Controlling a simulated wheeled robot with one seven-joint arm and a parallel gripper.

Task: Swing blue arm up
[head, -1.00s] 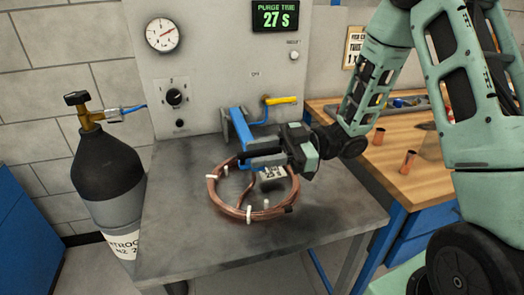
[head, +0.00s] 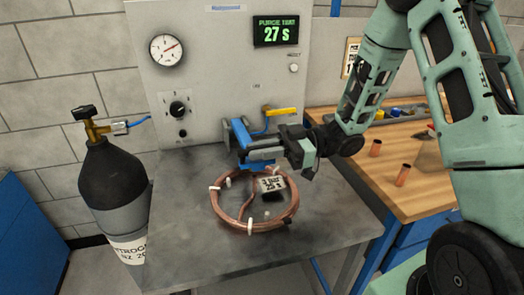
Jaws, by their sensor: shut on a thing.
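The blue arm (head: 241,134) stands out from the grey panel, above the back of the copper tube coil (head: 225,212). Its lower blue part shows just below my gripper's fingers. My gripper (head: 262,154) reaches in from the right and is shut on the blue arm; the fingers hide part of it.
A yellow-handled valve (head: 281,112) is on the panel (head: 220,80) behind my gripper. A dark gas cylinder (head: 113,185) stands left of the bench (head: 190,240). A wooden table (head: 410,180) with copper pieces (head: 402,176) is at right.

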